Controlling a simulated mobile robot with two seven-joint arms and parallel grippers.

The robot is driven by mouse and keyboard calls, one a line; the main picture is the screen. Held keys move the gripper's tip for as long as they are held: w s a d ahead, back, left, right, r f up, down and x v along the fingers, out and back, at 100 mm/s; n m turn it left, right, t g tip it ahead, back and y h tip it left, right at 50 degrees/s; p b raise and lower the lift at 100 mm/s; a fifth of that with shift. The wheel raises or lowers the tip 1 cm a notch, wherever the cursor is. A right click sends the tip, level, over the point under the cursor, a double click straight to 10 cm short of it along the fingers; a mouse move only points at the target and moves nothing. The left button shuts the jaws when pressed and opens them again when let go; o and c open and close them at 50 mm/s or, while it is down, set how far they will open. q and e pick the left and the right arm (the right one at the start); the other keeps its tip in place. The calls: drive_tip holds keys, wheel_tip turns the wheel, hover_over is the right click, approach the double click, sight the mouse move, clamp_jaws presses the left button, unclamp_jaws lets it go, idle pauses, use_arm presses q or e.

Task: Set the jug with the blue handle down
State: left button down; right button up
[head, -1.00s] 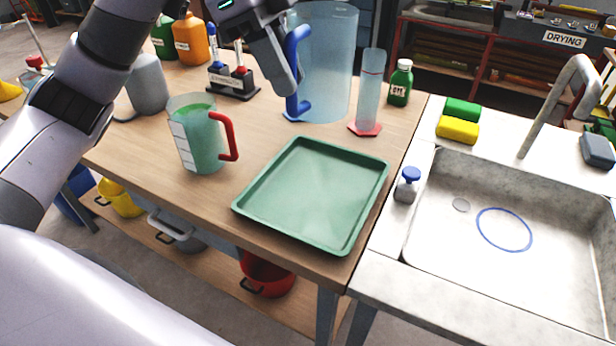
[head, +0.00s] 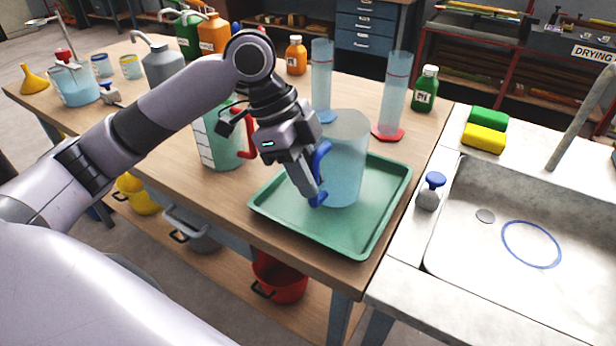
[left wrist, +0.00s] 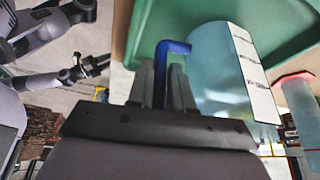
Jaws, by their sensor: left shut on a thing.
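The clear blue-tinted jug (head: 346,150) is upright over the green tray (head: 375,215) in the head view. Its blue handle (head: 320,160) faces left, and my left gripper (head: 314,186) is shut on it. The jug's base shows against the tray floor; I cannot tell whether it touches. In the left wrist view the handle (left wrist: 172,47) lies between the two fingers, beside the jug's body (left wrist: 215,75) with its white label. The tray (left wrist: 180,18) fills the top there. A grey arm of mine, seemingly the right, shows at left with a small gripper (left wrist: 95,66), its jaws unclear.
A red-handled jug (head: 222,140) stands behind my left forearm, close to the tray. Measuring cylinders with a blue foot (head: 322,75) and a red foot (head: 394,95) stand behind.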

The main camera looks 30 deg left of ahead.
use_arm(q)
drive_tip(key=shift+f, duration=0.25)
drive_tip(key=c, duration=1)
unclamp_jaws()
drive_tip(key=p+v, duration=0.1)
drive_tip(key=v, duration=1.1)
drive_tip(key=shift+r, duration=0.1)
